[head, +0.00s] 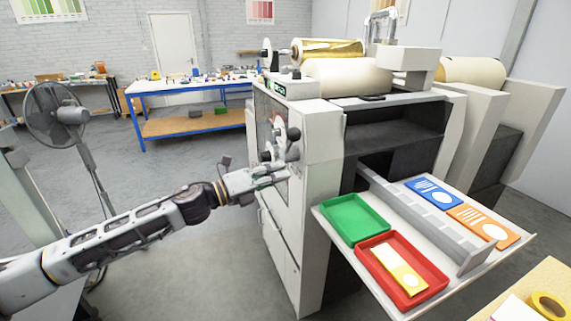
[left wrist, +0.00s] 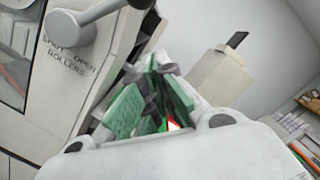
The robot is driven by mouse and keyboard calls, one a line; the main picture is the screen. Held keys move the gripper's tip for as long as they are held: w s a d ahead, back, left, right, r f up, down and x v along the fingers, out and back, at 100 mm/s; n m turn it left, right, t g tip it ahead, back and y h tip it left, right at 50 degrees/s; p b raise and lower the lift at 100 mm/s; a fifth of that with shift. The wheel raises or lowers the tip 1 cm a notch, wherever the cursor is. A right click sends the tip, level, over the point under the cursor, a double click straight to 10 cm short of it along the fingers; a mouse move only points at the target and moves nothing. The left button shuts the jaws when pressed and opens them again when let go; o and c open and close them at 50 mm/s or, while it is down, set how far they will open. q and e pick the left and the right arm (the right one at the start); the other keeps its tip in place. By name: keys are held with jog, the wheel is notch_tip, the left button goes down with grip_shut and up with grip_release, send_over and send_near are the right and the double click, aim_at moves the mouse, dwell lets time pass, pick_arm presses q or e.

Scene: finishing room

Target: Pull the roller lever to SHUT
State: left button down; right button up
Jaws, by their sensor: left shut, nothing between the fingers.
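The roller lever (left wrist: 98,12) shows at the top of the left wrist view. Its grey arm runs up and right from a round hub to a dark knob at the top edge, leaning to the OPEN side. The SHUT, OPEN and ROLLERS lettering (left wrist: 68,60) is on the panel below it. In the head view the grey machine (head: 318,150) carries pale hubs and dark knobs on its left face; which one is the lever is hard to tell. My left gripper (head: 284,172) is shut and empty beside that face, just below the knobs. Its green-padded fingers (left wrist: 152,98) are apart from the lever.
A side shelf (head: 440,278) with a green tray (head: 354,207), a red tray (head: 378,287) and cards juts out at the right. Foil and paper rolls (head: 345,78) top the machine. A fan (head: 60,115) stands left. Floor is open left of the machine.

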aim_at(291, 146)
pick_arm(q)
jog(key=w+d+r+p, duration=0.2)
jog(key=w+d+r, duration=0.1)
jog(key=w+d, duration=0.2)
jog(key=shift+w+d, duration=0.35)
jog(key=shift+w, duration=0.4)
pick_arm(e)
jog(key=shift+s+a+r, duration=0.25)
jog(key=shift+a+r, duration=0.05)
jog(key=shift+a, duration=0.25)
jog(key=shift+s+a+r, duration=0.25)
jog(key=shift+a+r, duration=0.1)
jog(key=shift+a, duration=0.2)
jog(key=shift+s+a+r, duration=0.25)
jog(key=shift+a+r, duration=0.05)
jog(key=shift+a, duration=0.25)
jog(key=shift+d+r, duration=0.1)
jog(key=shift+d, duration=0.05)
